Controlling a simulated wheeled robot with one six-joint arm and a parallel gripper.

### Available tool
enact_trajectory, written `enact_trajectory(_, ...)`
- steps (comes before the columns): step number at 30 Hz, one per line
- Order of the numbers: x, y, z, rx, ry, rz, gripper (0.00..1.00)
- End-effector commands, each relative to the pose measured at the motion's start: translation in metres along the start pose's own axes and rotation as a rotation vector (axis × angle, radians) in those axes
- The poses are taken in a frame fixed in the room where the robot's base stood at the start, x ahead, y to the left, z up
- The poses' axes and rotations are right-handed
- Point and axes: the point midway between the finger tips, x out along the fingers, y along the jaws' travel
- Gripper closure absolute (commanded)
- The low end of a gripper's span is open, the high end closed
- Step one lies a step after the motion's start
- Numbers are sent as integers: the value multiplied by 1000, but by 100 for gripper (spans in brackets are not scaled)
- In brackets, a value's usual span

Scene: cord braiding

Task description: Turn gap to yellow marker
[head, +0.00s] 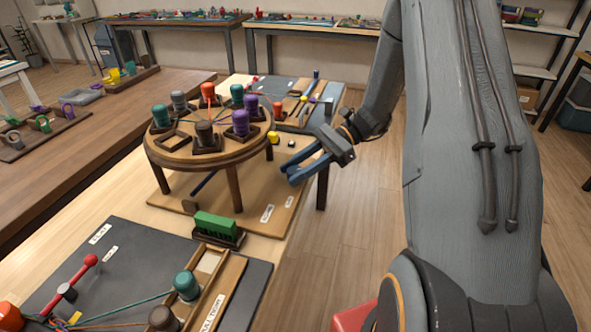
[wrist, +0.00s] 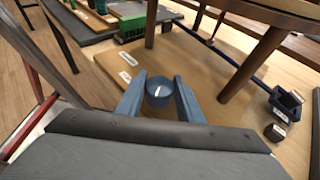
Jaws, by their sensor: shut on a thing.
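The round wooden stand (head: 190,149) carries several coloured bobbins in dark square holders. The head view hides this knob.
Stand legs (head: 233,187) (wrist: 250,65) rise close to my gripper. A green block (head: 216,224) stands on the board at the front. A dark blue box (wrist: 286,104) and a small dark piece (wrist: 275,132) lie at the right in the wrist view.

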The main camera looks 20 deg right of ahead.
Motion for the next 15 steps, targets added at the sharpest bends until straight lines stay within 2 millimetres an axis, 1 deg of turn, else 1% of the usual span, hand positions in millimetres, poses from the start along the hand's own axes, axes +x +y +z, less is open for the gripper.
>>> enact_trajectory(15,1,-3,0,-192,1,458,89)
